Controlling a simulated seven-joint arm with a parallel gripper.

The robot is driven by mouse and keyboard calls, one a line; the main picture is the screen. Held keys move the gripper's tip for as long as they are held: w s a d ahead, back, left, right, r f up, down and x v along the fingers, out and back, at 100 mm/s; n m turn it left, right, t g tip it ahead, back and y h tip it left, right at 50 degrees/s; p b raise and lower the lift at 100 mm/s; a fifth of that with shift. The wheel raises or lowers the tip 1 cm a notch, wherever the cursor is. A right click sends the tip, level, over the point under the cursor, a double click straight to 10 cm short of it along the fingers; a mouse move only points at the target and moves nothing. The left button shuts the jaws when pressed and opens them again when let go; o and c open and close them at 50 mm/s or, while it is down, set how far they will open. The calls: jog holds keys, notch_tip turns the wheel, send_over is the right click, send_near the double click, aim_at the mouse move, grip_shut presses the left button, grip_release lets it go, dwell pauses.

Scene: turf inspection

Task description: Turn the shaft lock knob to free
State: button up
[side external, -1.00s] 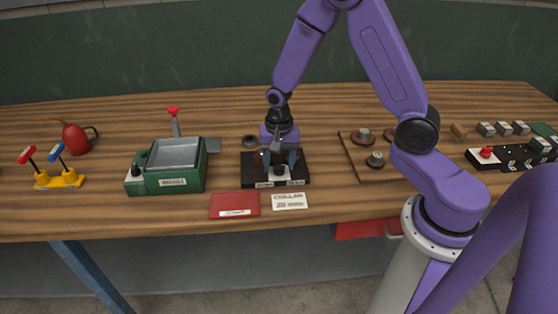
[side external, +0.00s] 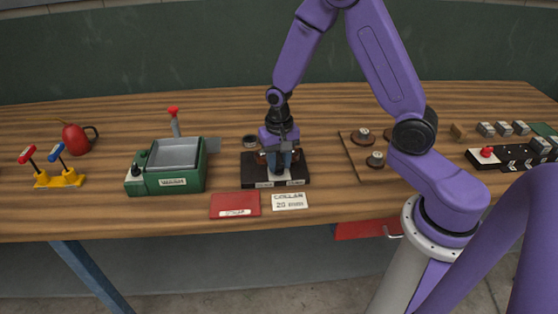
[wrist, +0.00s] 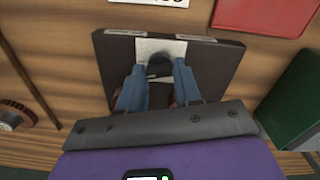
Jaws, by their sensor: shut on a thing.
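The shaft lock knob (wrist: 158,66) is a dark rounded knob on a pale plate (wrist: 178,46) on a black base (wrist: 225,60) in the wrist view. My gripper (wrist: 157,84) reaches down over it with its blue fingers on either side, shut on the knob. In the side external view my gripper (side external: 280,165) stands low over the black base (side external: 249,172), and its fingers hide the knob. Small labels lie along the base's front edge, too small to read. The knob's pointing direction cannot be told.
A green machine (side external: 170,183) with a tray and red-tipped lever stands to the left. A red card (side external: 235,202) and a white card (side external: 290,201) lie in front of the base. A board with round parts (side external: 363,170) lies to the right. A yellow two-lever stand (side external: 58,181) is far left.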

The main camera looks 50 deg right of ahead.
aim_at(279, 165)
jog(key=n, duration=1.1)
jog(key=shift+n, duration=1.9)
jog(key=o, duration=1)
jog(key=shift+o, duration=0.2)
notch_tip(279, 165, up, 18)
jog(key=shift+f, duration=0.25)
